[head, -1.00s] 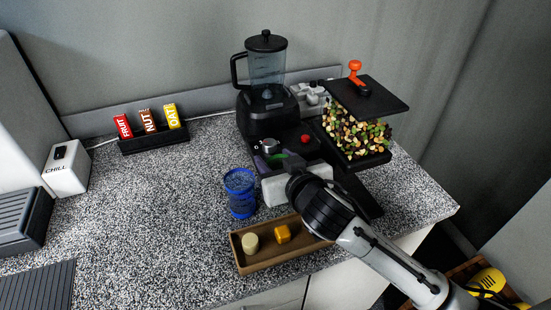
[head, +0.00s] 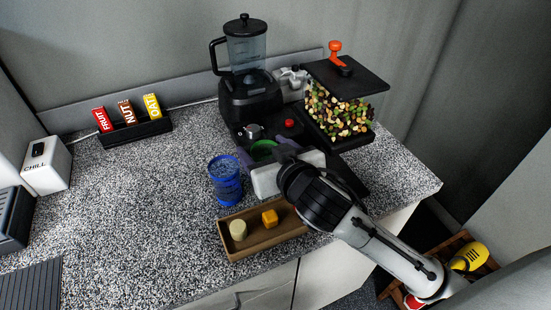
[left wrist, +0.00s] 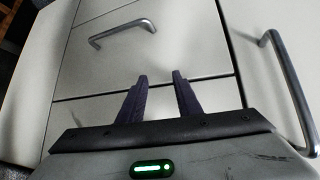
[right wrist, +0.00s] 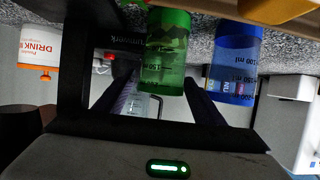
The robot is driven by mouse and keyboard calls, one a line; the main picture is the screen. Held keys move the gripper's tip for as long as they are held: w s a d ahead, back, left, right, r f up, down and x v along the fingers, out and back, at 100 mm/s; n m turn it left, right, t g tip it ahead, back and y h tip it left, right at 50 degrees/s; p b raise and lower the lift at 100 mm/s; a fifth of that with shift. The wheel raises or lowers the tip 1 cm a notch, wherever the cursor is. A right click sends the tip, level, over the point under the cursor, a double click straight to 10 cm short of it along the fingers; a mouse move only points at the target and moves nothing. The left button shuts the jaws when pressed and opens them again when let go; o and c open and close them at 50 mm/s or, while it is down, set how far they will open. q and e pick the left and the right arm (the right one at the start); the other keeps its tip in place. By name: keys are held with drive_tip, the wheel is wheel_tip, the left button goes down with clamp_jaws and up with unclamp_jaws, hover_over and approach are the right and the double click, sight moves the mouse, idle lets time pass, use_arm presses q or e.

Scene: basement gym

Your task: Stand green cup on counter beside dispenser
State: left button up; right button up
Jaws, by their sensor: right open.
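The green cup (right wrist: 167,52) is between the two fingers of my right gripper (right wrist: 158,100) in the right wrist view. In the head view only a green patch of the cup (head: 264,147) shows past my right gripper (head: 260,155), at the front of the black blender. My right jaws are open around it; contact is unclear. A black-lidded unit of mixed nuts (head: 338,110), with an orange knob, stands behind right and appears to be the dispenser. My left gripper (left wrist: 158,78) is open and empty before the drawer fronts.
A blue cup (head: 225,180) stands left of my right gripper; it also shows in the right wrist view (right wrist: 236,62). A brown tray (head: 236,250) with two small blocks lies in front. The blender (head: 247,85) stands behind. The speckled counter (head: 140,210) is clear at left.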

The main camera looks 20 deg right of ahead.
drive_tip(key=v, duration=0.9)
drive_tip(key=shift+s+r, duration=0.1)
drive_tip(key=shift+s, duration=0.05)
